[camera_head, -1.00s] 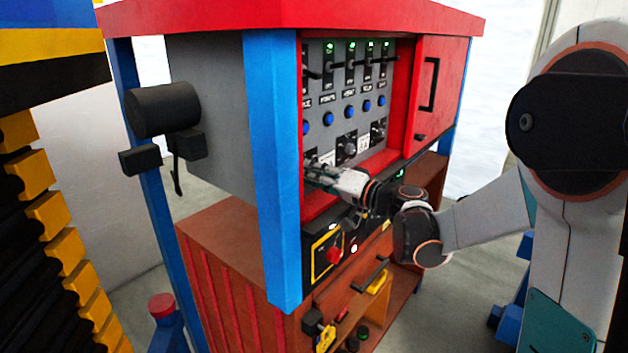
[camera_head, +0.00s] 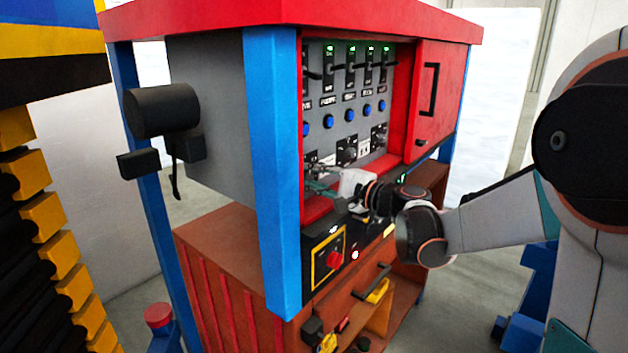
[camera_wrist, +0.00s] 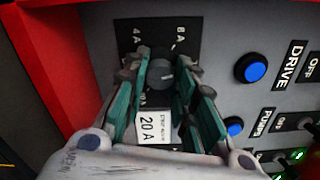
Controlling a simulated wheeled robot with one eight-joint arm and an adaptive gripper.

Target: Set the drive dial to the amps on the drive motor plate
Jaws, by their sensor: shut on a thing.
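The drive dial (camera_wrist: 161,76) is a dark round knob on a black scale plate, beside the blue button labelled DRIVE in the wrist view. The scale shows "4 A" and "8 A"; other marks are covered by my fingers. My gripper (camera_wrist: 163,82) has its teal-lined fingers on either side of the knob, shut on it. In the head view my gripper (camera_head: 318,185) reaches the panel's lower left, and the dial there is hard to make out. I cannot make out a drive motor plate.
A blue post (camera_head: 272,170) stands just left of my gripper. A red ledge (camera_head: 318,209) runs under the dials. Blue buttons (camera_head: 350,114) and breakers with green lights line the panel above. A red rotary switch (camera_head: 334,258) is below.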

